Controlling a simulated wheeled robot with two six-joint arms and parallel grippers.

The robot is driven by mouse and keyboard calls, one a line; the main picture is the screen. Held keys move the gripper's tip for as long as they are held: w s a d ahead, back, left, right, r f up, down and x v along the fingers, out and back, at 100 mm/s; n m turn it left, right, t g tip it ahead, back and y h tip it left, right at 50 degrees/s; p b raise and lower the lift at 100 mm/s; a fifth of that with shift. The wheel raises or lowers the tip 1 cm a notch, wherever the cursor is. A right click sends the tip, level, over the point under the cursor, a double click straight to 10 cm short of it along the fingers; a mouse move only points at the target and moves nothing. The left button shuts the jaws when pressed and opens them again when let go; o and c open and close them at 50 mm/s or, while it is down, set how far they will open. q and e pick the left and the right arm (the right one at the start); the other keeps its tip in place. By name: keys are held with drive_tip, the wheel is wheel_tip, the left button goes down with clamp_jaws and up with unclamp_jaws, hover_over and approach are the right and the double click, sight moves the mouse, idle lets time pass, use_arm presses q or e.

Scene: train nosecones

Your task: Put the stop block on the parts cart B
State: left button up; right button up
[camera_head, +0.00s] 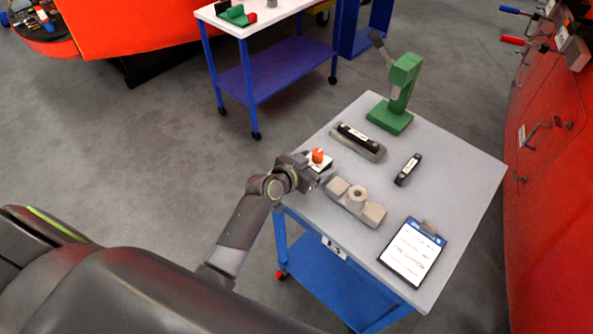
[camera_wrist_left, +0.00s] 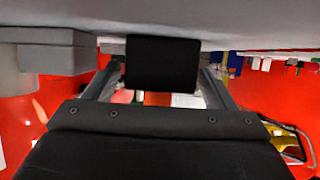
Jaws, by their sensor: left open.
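A small block with an orange top and a pale base (camera_head: 318,157), probably the stop block, sits at the left edge of the near grey-topped cart (camera_head: 455,165). My left gripper (camera_head: 312,172) is open right beside it; its fingertips are hard to make out. In the left wrist view a dark block face (camera_wrist_left: 163,64) shows between the two open fingers, with an orange patch (camera_wrist_left: 157,99) bordering it. I cannot tell whether the fingers touch it. A farther cart has a white top (camera_head: 275,17) and blue shelf. Which cart is B is not readable. My right gripper is not in view.
The near cart also carries a green press-like tool (camera_head: 395,100), a black bar in a grey cradle (camera_head: 358,140), a loose black bar (camera_head: 408,169), a grey holder (camera_head: 355,203) and a clipboard (camera_head: 413,252). Green and red parts (camera_head: 237,15) lie on the far cart. Open floor lies between.

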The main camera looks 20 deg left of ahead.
use_arm(q)
drive_tip(key=b+v, duration=0.1)
drive_tip(key=v, duration=0.9)
drive_tip(key=shift+s+a+r, duration=0.1)
drive_tip(key=shift+s+r, duration=0.05)
drive_tip(key=shift+s, duration=0.2)
